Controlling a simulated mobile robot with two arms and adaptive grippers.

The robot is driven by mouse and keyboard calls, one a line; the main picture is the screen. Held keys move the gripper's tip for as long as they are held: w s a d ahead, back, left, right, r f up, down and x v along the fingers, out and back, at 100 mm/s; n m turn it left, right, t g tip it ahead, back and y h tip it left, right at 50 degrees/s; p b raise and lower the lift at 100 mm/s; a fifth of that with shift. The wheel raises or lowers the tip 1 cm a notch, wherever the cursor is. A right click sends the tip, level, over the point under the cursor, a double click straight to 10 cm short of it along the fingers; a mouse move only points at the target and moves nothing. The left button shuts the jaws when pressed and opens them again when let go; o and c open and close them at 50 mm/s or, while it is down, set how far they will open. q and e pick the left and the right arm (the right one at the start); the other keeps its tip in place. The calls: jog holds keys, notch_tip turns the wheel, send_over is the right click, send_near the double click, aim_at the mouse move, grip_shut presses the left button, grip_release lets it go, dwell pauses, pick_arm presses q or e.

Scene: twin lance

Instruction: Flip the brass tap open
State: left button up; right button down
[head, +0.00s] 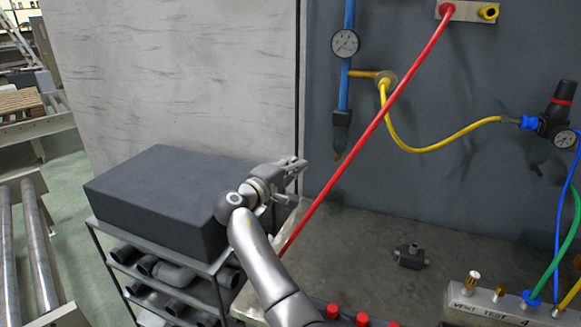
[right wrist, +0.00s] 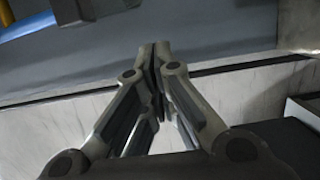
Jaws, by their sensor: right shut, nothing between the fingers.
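A brass-yellow piece (head: 362,74) sticks out sideways from the blue pipe (head: 349,20) on the grey wall panel, beside a round fitting (head: 386,80) with a yellow hose. I cannot tell for sure that it is the tap. Other brass parts are a fitting at the top right (head: 488,12) and small knobs on the vent test block (head: 472,280). My right gripper (head: 301,165) is left of and below the pipe, apart from it, near the panel's left edge. Its fingertips meet in the right wrist view (right wrist: 154,48), with nothing between them. My left gripper does not show.
A red hose (head: 375,125) runs diagonally in front of the panel, right of my right gripper. A round gauge (head: 345,43) sits on the blue pipe. A dark box (head: 150,190) on a rack stands left. The grey bench (head: 350,250) has a small dark fitting (head: 411,256) and free room.

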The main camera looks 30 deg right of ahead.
aim_at(337, 158)
jog(key=d+p, duration=0.3)
jog(key=d, duration=0.4)
jog(key=shift+s+d, duration=0.15)
jog(key=shift+s, duration=0.2)
